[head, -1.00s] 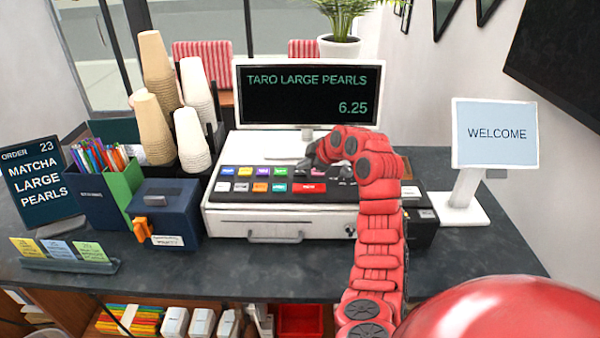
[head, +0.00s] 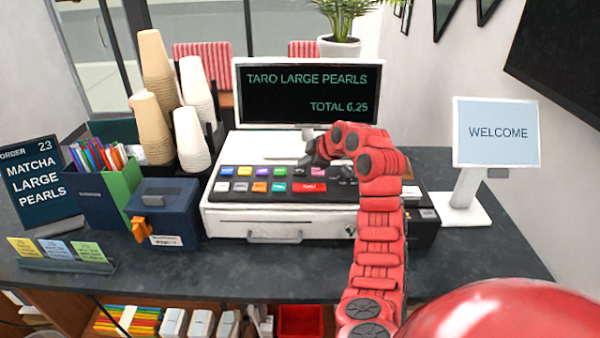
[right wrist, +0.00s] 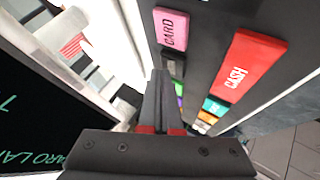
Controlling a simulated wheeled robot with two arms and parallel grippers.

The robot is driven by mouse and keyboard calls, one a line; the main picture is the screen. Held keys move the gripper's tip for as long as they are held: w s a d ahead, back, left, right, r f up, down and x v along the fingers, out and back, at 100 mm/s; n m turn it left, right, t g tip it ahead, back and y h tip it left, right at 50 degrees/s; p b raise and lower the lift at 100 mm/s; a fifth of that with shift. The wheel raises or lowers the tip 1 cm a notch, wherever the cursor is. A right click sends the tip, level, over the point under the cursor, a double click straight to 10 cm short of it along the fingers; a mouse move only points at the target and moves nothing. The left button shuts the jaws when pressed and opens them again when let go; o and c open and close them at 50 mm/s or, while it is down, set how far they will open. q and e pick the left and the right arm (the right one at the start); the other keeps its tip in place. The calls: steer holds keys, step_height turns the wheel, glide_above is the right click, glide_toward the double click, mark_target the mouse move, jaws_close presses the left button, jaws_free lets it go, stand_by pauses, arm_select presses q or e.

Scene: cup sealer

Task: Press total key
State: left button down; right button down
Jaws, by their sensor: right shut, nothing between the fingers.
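The cash register (head: 228,218) stands on the counter with rows of coloured keys. My right gripper (head: 315,160) is shut and empty, over the upper right part of the keypad; its fingertips also show in the right wrist view (right wrist: 160,75). A pink CARD key (right wrist: 172,28) and a wide red CASH key (right wrist: 248,66) are close to the fingers. No key label reading total can be made out; part of the keypad is hidden by my gripper and arm. The register display (head: 306,92) reads "TARO LARGE PEARLS" and "TOTAL 6.25". My left gripper is out of view.
A WELCOME screen (head: 497,133) stands to the right. Cup stacks (head: 155,70), a pen holder (head: 122,185), a blue box (head: 165,212) and an order screen (head: 38,185) stand to the left. The front counter strip (head: 240,265) is clear.

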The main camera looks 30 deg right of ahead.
mark_target(304, 172)
steer(key=shift+r, duration=0.4)
steer(key=shift+r, duration=0.1)
steer(key=shift+r+b, duration=0.35)
steer(key=shift+r, duration=2)
